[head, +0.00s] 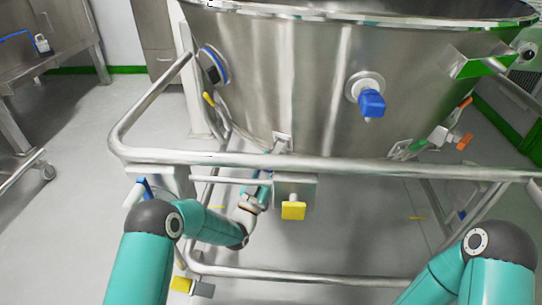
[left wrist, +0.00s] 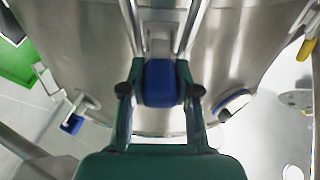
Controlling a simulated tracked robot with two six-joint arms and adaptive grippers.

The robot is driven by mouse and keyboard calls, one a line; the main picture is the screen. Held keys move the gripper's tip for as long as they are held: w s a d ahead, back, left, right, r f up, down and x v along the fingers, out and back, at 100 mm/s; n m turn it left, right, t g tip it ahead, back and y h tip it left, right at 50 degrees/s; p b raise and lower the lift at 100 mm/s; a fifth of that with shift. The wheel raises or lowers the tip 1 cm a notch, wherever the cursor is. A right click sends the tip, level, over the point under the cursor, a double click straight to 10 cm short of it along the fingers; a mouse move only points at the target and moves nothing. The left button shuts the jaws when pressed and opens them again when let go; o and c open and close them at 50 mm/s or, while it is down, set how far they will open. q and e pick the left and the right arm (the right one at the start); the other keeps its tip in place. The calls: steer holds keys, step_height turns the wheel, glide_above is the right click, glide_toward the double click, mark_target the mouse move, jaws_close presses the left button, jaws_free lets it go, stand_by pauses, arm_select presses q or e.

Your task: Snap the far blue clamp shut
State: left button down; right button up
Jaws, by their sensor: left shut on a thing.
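My left gripper (left wrist: 160,92) has its two fingers on either side of a blue clamp handle (left wrist: 160,78), shut on it, below the steel vessel wall. Steel bars run up from the handle. In the head view my left arm passes under the front rail, and the gripper (head: 264,180) is mostly hidden behind it. The held handle cannot be made out clearly there. Whether the clamp is closed cannot be told. My right arm shows at the lower right, its gripper out of view.
The steel vessel (head: 300,75) stands in a tubular frame with a front rail (head: 350,163). It carries a blue fitting (head: 371,102) in front and a blue-ringed port (head: 215,66) at left. A yellow block (head: 293,210) hangs under the rail. Floor shows at left.

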arm_select(q)
steer(key=shift+s+a+r+g+y+p, duration=0.1)
steer(key=shift+r+g+y+p, duration=0.7)
steer(key=shift+g+p, duration=0.8)
arm_select(e)
steer(key=shift+r, duration=2.1)
arm_select(q)
steer(key=shift+r, duration=0.15)
arm_select(e)
steer(key=shift+c, duration=0.2)
